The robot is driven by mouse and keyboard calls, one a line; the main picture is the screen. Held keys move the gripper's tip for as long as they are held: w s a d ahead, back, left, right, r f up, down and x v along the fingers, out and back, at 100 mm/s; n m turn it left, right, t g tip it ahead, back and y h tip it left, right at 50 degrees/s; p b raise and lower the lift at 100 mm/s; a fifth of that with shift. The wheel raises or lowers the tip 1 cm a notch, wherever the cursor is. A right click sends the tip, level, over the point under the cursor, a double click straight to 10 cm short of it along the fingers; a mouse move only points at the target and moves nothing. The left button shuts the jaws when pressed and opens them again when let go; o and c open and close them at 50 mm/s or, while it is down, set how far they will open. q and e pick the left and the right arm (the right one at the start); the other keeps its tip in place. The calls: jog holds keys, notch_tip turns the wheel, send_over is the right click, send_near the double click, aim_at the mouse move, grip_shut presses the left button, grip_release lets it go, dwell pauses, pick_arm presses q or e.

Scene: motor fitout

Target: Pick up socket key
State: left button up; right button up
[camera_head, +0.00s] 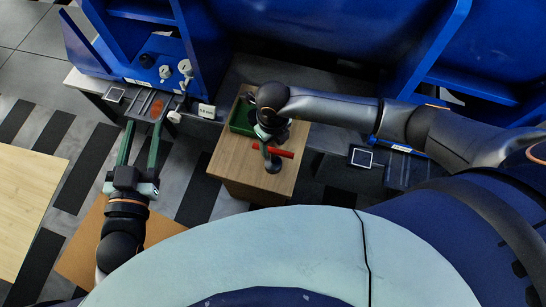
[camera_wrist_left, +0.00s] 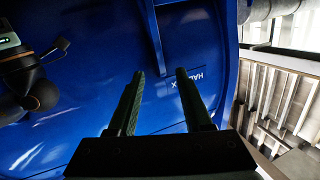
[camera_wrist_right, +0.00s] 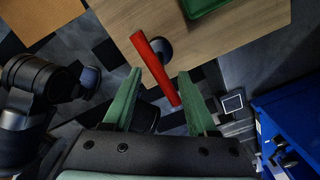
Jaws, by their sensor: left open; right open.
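The socket key appears to be the red bar (camera_head: 279,151) with a dark, round-ended part (camera_head: 273,165) beside it, on the wooden cabinet top (camera_head: 238,165). In the right wrist view the red bar (camera_wrist_right: 155,68) runs diagonally, its lower end between my open fingers in the picture. My right gripper (camera_wrist_right: 160,73) is open and empty, close above the bar; I cannot tell if it touches. In the head view, its wrist hides most of its fingers. My left gripper (camera_head: 145,125) is open and empty at the left, away from the key, in front of a blue machine.
A green tray (camera_head: 247,116) lies on the cabinet top, partly behind my right wrist. Blue machines (camera_head: 330,40) stand along the back. A grey ledge with small fittings (camera_head: 115,94) is near my left gripper. A light wooden surface (camera_head: 25,190) lies at far left.

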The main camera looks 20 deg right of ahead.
aim_at(273, 156)
notch_tip(273, 156, down, 3)
jog(key=shift+r+b, duration=0.1)
jog(key=shift+b, duration=0.25)
notch_tip(273, 156, down, 5)
jog(key=shift+s+r+b, duration=0.1)
jog(key=shift+s+b, duration=0.05)
jog(key=shift+b, duration=0.8)
pick_arm(q)
notch_tip(273, 156, up, 15)
jog(key=s+d+m+t+h, duration=0.1)
jog(key=s+m+t+h, duration=0.1)
jog(key=m+t+h, duration=0.2)
jog(key=shift+s+t+h, duration=0.4)
jog(key=shift+t+h, duration=0.3)
jog(key=shift+d, duration=0.1)
pick_arm(e)
grip_shut()
